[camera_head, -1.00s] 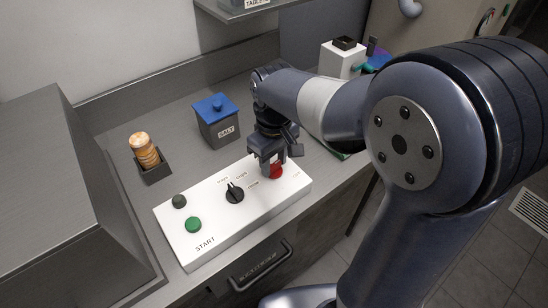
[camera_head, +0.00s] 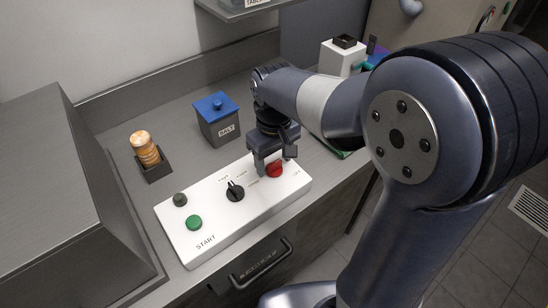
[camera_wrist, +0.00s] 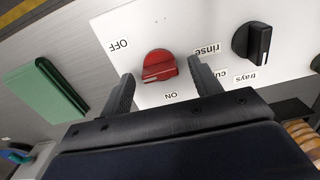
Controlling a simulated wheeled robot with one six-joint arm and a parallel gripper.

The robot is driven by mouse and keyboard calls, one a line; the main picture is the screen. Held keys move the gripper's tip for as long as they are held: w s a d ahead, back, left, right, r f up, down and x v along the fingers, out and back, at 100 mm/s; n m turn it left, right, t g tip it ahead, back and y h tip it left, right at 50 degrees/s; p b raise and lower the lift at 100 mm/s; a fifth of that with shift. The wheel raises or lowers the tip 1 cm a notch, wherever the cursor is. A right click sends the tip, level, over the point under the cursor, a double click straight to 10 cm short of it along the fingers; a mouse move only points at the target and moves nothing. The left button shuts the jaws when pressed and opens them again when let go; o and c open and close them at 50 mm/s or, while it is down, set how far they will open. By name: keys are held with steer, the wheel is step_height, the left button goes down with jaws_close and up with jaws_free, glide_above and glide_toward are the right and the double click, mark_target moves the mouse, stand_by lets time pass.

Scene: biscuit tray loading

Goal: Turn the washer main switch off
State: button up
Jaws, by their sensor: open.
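The red main switch knob (camera_head: 275,170) sits at the right end of a white control panel (camera_head: 215,233). In the wrist view the knob (camera_wrist: 160,62) has a raised grip bar lying nearly crosswise with a pale mark on it. The OFF label (camera_wrist: 119,44) is to its upper left and the ON label (camera_wrist: 171,96) just below it. I cannot tell surely which label the mark points to. My gripper (camera_head: 272,163) is above the knob, jaws open. In the wrist view its fingers (camera_wrist: 160,73) stand apart on either side of the knob, with visible gaps.
A black selector dial (camera_head: 235,191), a green START button (camera_head: 194,222) and a dark button (camera_head: 180,199) share the panel. Behind stand a blue-lidded salt box (camera_head: 217,120) and a holder of biscuits (camera_head: 146,150). A green item (camera_wrist: 45,80) lies beyond the panel.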

mark_target(274, 163)
steer(key=shift+r, duration=0.1)
step_height(274, 163, up, 11)
stand_by(0.4)
steer(key=shift+f, duration=0.2)
step_height(274, 163, down, 11)
steer(key=shift+f, duration=0.1)
steer(key=shift+r+n, duration=0.2)
steer(key=shift+n, duration=0.2)
stand_by(0.4)
